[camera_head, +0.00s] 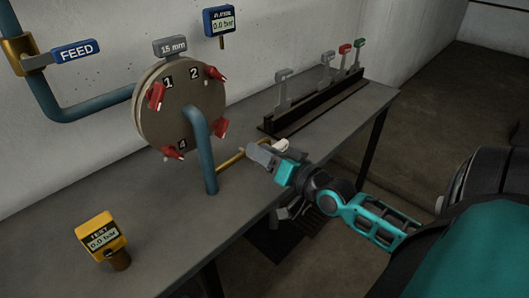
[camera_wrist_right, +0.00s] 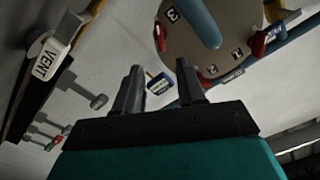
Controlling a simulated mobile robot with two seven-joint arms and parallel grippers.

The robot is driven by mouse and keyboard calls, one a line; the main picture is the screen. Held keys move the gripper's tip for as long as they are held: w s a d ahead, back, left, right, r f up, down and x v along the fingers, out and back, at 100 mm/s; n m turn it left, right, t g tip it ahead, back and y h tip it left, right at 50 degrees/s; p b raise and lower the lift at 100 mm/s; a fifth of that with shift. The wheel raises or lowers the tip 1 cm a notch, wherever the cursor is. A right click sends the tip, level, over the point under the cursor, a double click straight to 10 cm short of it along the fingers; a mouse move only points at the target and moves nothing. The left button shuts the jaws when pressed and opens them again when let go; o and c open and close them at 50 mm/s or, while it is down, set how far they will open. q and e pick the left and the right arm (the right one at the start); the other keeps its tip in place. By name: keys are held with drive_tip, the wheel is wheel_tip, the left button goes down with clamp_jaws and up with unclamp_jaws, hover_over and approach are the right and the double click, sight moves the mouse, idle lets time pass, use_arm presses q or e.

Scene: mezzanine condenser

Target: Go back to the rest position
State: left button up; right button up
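My right gripper (camera_head: 262,155) reaches in from the right in the head view, over the front edge of the bench near the brass pipe. In the right wrist view its two fingers (camera_wrist_right: 160,85) stand apart with nothing between them. A white VENT handle (camera_wrist_right: 52,56) shows at the left of that view, apart from the fingers. A pale piece (camera_head: 281,146) shows just behind the gripper in the head view. My left gripper is not in view.
A round flange (camera_head: 178,112) with red clamps stands on the bench (camera_head: 65,200), with a blue pipe (camera_head: 200,150) before it. A yellow TEST gauge (camera_head: 101,237) stands front left. A lever rack (camera_head: 315,105) is behind. Open floor (camera_head: 460,95) lies right.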

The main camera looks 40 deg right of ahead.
drive_tip(key=shift+s, duration=0.15)
idle(0.5)
drive_tip(key=s+a+f+n+g, duration=0.3)
drive_tip(key=s+a+f, duration=0.3)
drive_tip(key=a+f, duration=0.3)
drive_tip(key=s+a+f+n+g, duration=0.4)
drive_tip(key=s+a+f, duration=0.2)
drive_tip(key=a+f, duration=0.3)
wheel_tip(320, 180, down, 2)
drive_tip(key=shift+s+f+n, duration=0.2)
drive_tip(key=shift+n, duration=0.2)
drive_tip(key=shift+a, duration=0.1)
drive_tip(key=shift+y, duration=0.3)
